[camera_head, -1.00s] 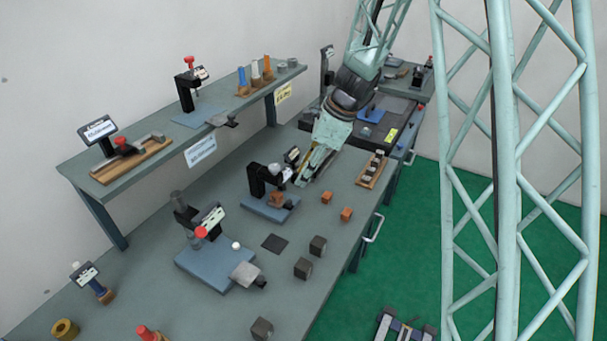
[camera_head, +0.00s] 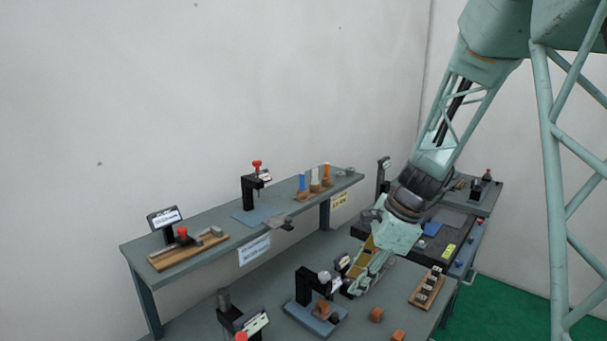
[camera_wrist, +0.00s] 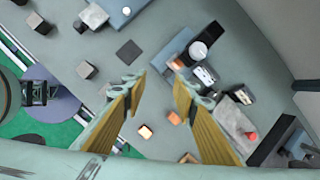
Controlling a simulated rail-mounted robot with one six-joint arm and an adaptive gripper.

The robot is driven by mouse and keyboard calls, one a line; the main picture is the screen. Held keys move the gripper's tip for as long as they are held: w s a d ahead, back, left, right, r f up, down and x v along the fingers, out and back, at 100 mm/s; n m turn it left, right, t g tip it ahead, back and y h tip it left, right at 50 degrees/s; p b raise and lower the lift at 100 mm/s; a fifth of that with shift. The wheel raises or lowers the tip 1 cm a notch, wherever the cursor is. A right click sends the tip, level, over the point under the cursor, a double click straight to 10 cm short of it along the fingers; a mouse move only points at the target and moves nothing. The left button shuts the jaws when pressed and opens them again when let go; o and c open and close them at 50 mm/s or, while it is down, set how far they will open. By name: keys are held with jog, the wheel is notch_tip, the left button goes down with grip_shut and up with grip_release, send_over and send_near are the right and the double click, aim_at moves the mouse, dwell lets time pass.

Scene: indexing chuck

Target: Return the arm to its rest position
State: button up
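My gripper (camera_head: 354,292) hangs at the end of my arm, pointing down over the lower bench (camera_head: 205,318), just right of a black fixture on a blue base (camera_head: 316,318). In the wrist view, the two yellow fingers of my gripper (camera_wrist: 158,78) stand apart with nothing between them, so it is open and empty. Orange blocks (camera_head: 377,314) lie on the bench to the right of the fixture. In the wrist view, an orange block (camera_wrist: 145,131) shows between the fingers, farther away on the bench. The head view cannot show how high the fingertips are.
A raised shelf (camera_head: 215,252) runs behind the bench, carrying a red-topped device (camera_head: 257,190) and coloured pegs (camera_head: 302,182). A wooden rack (camera_head: 428,289) lies right of my gripper. A dark-topped station (camera_head: 455,222) stands beyond. Green floor (camera_head: 500,300) is clear at right.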

jog(key=s+r+n+h+b, duration=0.1)
jog(key=s+r+n+b, duration=0.2)
jog(key=s+r+n, duration=1)
jog(key=s+d+r+n+t+h+b, duration=0.1)
jog(key=s+d+n, duration=0.2)
jog(key=s, duration=1.1)
jog(key=s+d+r+n+t+h+b, duration=0.1)
jog(key=s+d+r+n+h+b, duration=0.1)
jog(key=s, duration=1.2)
jog(key=shift+d+r+n, duration=0.2)
jog(key=shift+d+n, duration=0.2)
jog(key=shift+d, duration=0.4)
